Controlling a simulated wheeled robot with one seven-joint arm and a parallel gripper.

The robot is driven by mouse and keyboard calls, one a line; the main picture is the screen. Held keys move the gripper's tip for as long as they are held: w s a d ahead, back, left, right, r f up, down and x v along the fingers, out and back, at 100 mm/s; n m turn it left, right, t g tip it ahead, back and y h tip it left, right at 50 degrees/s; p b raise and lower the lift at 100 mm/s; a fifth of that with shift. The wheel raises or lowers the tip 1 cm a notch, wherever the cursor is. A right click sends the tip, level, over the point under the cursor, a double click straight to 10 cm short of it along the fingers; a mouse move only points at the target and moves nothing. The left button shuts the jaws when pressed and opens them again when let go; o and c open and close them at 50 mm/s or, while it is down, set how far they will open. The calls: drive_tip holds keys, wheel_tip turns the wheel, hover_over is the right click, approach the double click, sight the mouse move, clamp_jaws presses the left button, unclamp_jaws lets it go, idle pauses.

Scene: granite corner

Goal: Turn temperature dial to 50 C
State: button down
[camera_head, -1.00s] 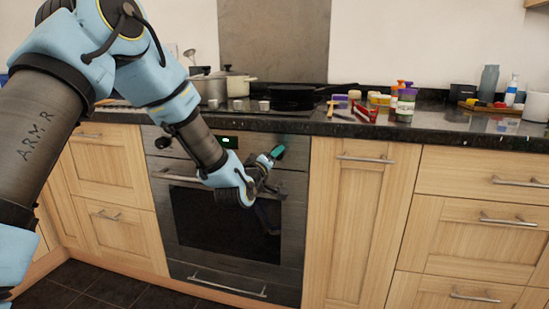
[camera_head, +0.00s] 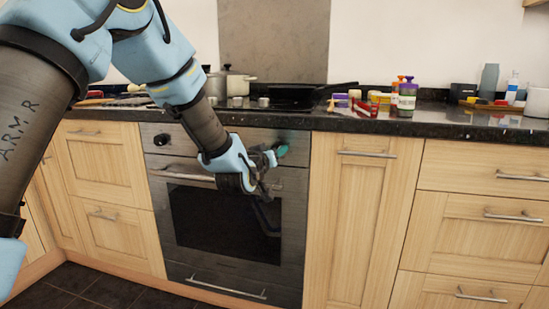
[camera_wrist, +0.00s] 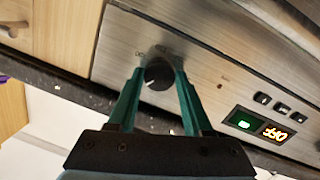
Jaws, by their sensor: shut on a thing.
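A round black dial (camera_wrist: 158,76) with a white pointer mark sits on the oven's brushed metal panel in the wrist view. The mark points to the lower left there. My gripper (camera_wrist: 159,72) has its green fingers on either side of the dial and is shut on it. In the head view my gripper (camera_head: 281,150) is at the right end of the oven panel, and its dial is hidden. Lit displays (camera_wrist: 258,124), one green and one orange, show beside the dial; I cannot read the orange digits surely.
A second knob (camera_head: 161,140) is at the panel's left end. The oven handle (camera_head: 182,176) runs just below. The dark counter (camera_head: 430,119) above holds a pan, pots and jars. Wooden cabinets (camera_head: 350,215) flank the oven.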

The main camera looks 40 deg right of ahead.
drive_tip(key=shift+m+y+b, duration=0.4)
drive_tip(key=shift+m+b, duration=0.25)
drive_tip(key=shift+m, duration=1.25)
drive_tip(key=shift+t, duration=0.3)
drive_tip(key=shift+c, duration=1.6)
unclamp_jaws()
drive_tip(key=v, duration=1.1)
drive_tip(key=shift+w, duration=0.15)
